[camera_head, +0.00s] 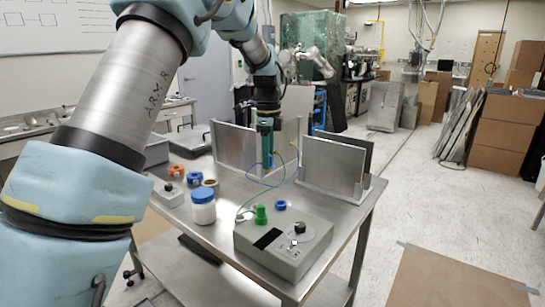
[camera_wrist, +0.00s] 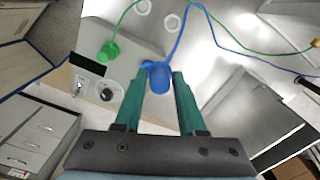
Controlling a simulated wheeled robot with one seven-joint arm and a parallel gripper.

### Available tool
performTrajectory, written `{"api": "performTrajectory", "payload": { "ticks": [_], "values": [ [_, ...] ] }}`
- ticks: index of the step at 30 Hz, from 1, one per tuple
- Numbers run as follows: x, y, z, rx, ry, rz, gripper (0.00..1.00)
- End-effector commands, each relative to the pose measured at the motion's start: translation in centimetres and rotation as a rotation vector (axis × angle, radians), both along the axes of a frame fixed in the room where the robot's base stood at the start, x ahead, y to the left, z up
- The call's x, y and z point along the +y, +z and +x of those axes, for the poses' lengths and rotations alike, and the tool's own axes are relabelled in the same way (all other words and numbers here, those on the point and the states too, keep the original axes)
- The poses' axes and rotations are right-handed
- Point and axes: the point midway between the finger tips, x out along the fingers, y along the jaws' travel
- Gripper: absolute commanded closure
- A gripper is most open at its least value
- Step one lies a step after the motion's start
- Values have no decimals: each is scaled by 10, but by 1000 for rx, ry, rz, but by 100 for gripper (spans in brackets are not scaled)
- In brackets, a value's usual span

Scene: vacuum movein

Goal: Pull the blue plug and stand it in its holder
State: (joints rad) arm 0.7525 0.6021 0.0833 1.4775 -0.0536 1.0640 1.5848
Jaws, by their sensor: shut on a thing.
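My gripper (camera_wrist: 158,88) has its teal fingers shut on the blue plug (camera_wrist: 160,78), whose blue cable arcs away behind it. In the head view my gripper (camera_head: 266,150) is above the metal table, near the upright plates; the plug is too small to make out clearly there. Whether the plug touches anything below it cannot be told. A green plug (camera_head: 261,214) stands at the grey box and also shows in the wrist view (camera_wrist: 108,50). I cannot tell which thing is the blue plug's holder.
The grey box (camera_head: 285,245) with a dial sits at the table's front. Metal plates (camera_head: 333,168) stand upright on the right, another (camera_head: 236,148) behind. A blue-lidded jar (camera_head: 203,207) and orange rings (camera_head: 174,170) are on the left. Loose blue and green cables cross the middle.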

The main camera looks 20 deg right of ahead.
Motion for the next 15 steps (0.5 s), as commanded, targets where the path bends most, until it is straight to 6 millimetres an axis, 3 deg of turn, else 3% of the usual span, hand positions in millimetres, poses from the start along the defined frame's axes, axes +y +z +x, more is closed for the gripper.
{"api": "performTrajectory", "payload": {
  "ticks": [15],
  "values": [
    [13,1,27,0,2,0,100]
  ]
}}
